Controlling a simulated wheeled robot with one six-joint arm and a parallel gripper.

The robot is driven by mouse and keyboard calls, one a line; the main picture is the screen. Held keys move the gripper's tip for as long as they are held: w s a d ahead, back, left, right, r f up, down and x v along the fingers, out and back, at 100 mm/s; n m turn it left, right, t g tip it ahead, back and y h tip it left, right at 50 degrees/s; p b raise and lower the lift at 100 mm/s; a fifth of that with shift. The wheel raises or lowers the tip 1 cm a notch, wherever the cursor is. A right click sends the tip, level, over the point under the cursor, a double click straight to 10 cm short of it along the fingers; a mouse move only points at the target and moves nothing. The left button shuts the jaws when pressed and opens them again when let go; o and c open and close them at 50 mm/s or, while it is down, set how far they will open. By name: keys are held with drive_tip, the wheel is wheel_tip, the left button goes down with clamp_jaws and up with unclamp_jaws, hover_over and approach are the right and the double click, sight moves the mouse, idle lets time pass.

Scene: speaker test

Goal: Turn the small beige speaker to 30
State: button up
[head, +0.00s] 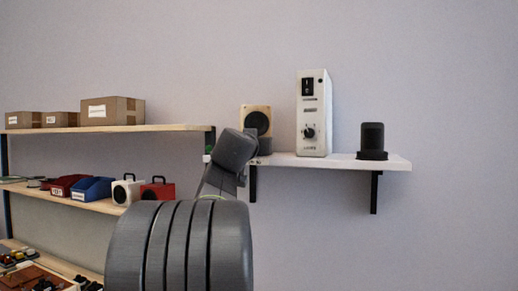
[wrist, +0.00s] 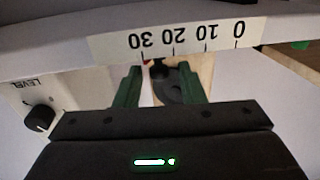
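The small beige speaker (head: 257,121) stands on the white shelf at its left end in the head view, with a dark round front; my arm hides its lower left part. In the wrist view, which looks upside down, the beige speaker (wrist: 205,67) shows partly between and behind my green fingers. My gripper (wrist: 160,66) is open, its fingers apart, with a pale gap beside the left finger. Whether the right finger touches the speaker cannot be told. A scale strip (wrist: 190,37) on the shelf edge reads 0, 10, 20, 30. A dark piece near 20–30 is unclear.
A tall white device (head: 313,115) with a knob stands right of the speaker; its LEVEL knob (wrist: 38,118) shows in the wrist view. A black speaker (head: 373,138) stands farther right on the white shelf (head: 400,162). Loaded wooden shelves (head: 170,128) are at left.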

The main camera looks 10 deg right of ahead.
drive_tip(key=b+v, duration=0.4)
drive_tip(key=v, duration=0.8)
drive_tip(key=shift+w, duration=0.2)
drive_tip(key=p+x, duration=0.5)
drive_tip(key=x, duration=0.8)
drive_tip(key=shift+w+d, duration=0.25)
drive_tip(key=shift+p, duration=0.3)
drive_tip(key=shift+s+f, duration=0.1)
drive_tip(key=shift+s, duration=0.05)
